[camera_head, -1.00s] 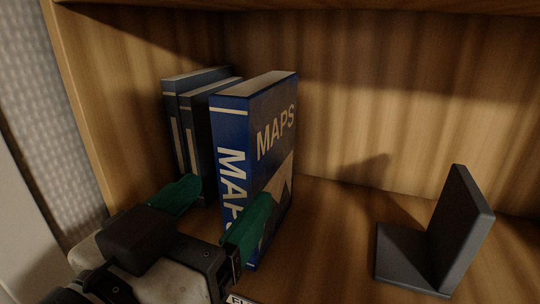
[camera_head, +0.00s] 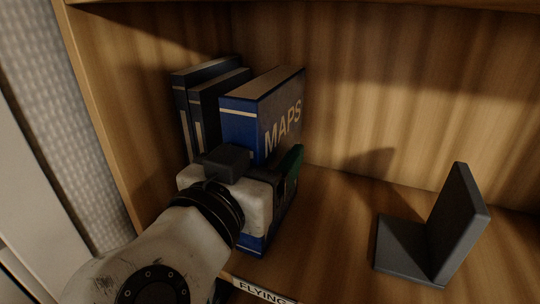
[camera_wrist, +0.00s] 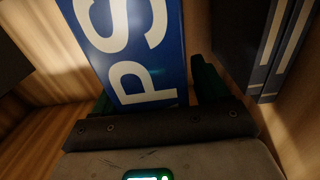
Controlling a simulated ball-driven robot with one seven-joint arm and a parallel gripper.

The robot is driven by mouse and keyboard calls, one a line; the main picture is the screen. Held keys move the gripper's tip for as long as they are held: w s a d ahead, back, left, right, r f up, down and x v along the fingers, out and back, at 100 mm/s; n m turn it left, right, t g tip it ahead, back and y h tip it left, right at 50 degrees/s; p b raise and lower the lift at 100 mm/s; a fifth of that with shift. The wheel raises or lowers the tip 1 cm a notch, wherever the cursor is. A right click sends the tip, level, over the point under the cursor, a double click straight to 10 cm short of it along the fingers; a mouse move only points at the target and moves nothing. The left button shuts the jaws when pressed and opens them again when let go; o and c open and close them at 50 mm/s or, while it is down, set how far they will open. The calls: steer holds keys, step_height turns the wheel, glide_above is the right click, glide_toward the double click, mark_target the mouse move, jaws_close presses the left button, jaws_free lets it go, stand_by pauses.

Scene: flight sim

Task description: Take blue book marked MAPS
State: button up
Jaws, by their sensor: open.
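The blue book marked MAPS (camera_head: 262,103) stands upright on the wooden shelf, to the right of two darker books. My gripper (camera_head: 272,165) is in front of its spine and covers much of it. A green finger shows along the book's right cover in the head view; the other finger is hidden there. In the wrist view the blue spine (camera_wrist: 138,50) with white letters lies between the two green fingers of my gripper (camera_wrist: 152,92). The jaws are open, one finger on each side of the book. Contact cannot be told.
Two dark blue-grey books (camera_head: 207,88) stand close on the left, also seen in the wrist view (camera_wrist: 262,45). A dark bookend (camera_head: 447,232) stands apart on the right, with bare shelf between. A label reading FLYING (camera_head: 264,291) is on the shelf's front edge.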

steer(key=shift+c, duration=0.3)
jaws_close()
steer(key=shift+r, duration=0.1)
stand_by(0.4)
